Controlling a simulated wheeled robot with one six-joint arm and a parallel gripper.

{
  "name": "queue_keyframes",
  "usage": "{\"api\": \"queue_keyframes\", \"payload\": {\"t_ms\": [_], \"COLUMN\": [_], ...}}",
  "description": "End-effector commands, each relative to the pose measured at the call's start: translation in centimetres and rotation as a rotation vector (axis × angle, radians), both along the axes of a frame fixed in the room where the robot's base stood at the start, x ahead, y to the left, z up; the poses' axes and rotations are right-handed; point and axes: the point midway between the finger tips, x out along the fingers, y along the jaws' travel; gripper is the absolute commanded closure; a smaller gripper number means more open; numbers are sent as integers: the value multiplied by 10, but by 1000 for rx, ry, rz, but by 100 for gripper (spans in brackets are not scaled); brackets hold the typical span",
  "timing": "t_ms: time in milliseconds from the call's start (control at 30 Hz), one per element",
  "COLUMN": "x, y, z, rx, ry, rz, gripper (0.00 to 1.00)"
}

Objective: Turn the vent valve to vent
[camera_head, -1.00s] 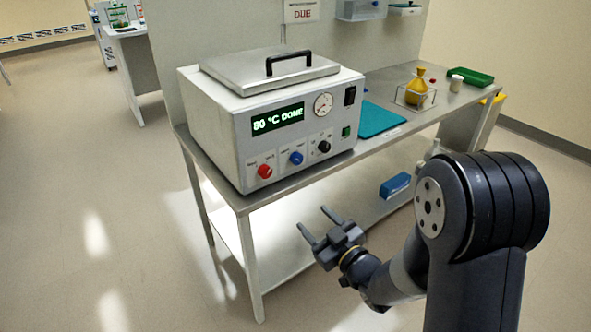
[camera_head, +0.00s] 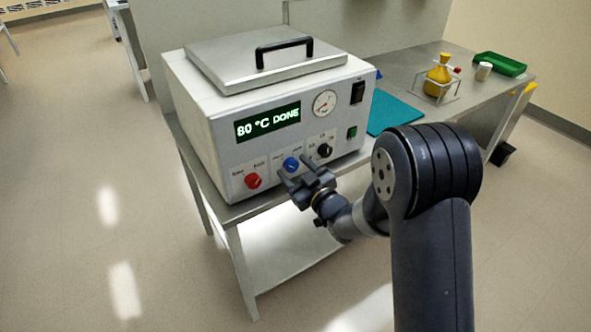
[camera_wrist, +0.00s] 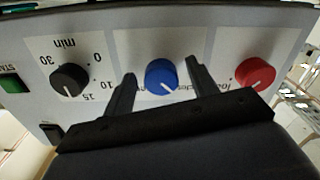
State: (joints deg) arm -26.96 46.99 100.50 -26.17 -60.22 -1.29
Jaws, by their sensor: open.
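The vacuum-oven-like box (camera_head: 212,150) has a red knob (camera_head: 253,181), a blue knob (camera_head: 291,164) and a black knob (camera_head: 325,150) on its front. Their labels are too small or covered to tell which is the vent valve. My gripper (camera_head: 293,168) is open in front of the blue knob. In the wrist view, upside down, the fingers of my gripper (camera_wrist: 160,70) stand on either side of the blue knob (camera_wrist: 161,76), with gaps showing. The blue knob's white mark points toward lower right there. The red knob (camera_wrist: 255,74) is outside the fingers.
The box stands on a bench (camera_head: 400,72); its display reads 80 °C DONE. A black timer knob (camera_wrist: 69,80) and a green button (camera_wrist: 12,82) show beside the fingers. A teal mat (camera_head: 393,112), a yellow flask (camera_head: 438,80) and a green tray (camera_head: 500,64) lie right.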

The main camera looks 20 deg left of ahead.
Motion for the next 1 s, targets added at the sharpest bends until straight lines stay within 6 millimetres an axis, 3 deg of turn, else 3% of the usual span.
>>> {"api": "queue_keyframes", "payload": {"t_ms": [567,1000], "x": [0,0], "y": [0,0], "z": [0,-1], "rx": [-1,65], "ry": [-1,73], "rz": [0,0], "gripper": [89,89]}}
